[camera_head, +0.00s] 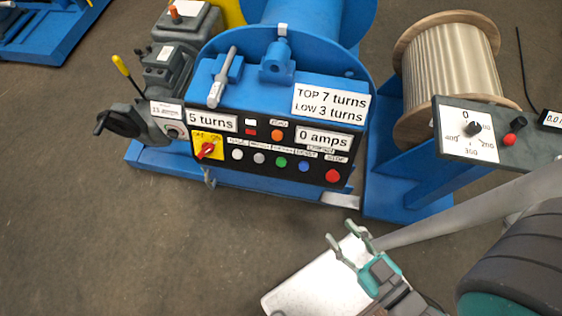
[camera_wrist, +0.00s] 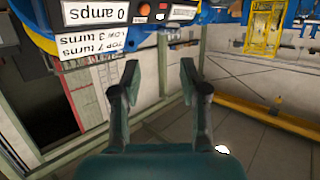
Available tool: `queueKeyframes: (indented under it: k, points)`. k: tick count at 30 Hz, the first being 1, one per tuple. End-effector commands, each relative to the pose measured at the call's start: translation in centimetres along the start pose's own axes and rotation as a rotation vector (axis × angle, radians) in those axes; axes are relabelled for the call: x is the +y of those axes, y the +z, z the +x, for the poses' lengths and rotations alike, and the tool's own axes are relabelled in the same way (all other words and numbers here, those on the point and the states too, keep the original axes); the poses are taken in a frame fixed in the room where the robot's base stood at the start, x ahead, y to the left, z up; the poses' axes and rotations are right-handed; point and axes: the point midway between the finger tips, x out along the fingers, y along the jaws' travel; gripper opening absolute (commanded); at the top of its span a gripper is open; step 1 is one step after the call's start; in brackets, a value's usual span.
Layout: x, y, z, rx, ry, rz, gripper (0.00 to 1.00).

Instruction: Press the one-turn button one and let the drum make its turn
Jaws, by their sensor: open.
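The black control panel (camera_head: 262,165) faces me on the blue machine. Its lower row has a white button (camera_head: 237,155), a grey one (camera_head: 259,158), a green one (camera_head: 281,162), a blue one (camera_head: 303,166) and a larger red one (camera_head: 332,176). The small labels are too blurred to tell which is the one-turn button. Signs read "5 turns" (camera_head: 212,121) and "0 amps" (camera_head: 324,138). The blue drum (camera_head: 300,12) is behind. My gripper (camera_head: 345,234) is open and empty, in front of and below the panel, apart from it. It also shows in the wrist view (camera_wrist: 160,64).
A yellow and red rotary switch (camera_head: 207,147) is at the panel's left. A black hand crank (camera_head: 118,121) juts out further left. A wooden reel (camera_head: 450,70) and a dial box (camera_head: 480,130) stand at right.

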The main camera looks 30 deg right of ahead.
Motion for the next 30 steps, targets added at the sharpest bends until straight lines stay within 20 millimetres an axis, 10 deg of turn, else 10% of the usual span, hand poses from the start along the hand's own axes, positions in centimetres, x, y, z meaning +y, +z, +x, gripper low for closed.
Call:
queueKeyframes:
  k: [6,30]
  points:
    - [0.0,0.0,0.0,0.0,0.0,0.0,0.01]
    - [0.0,0.0,0.0,0.0,0.0,0.0,0.0]
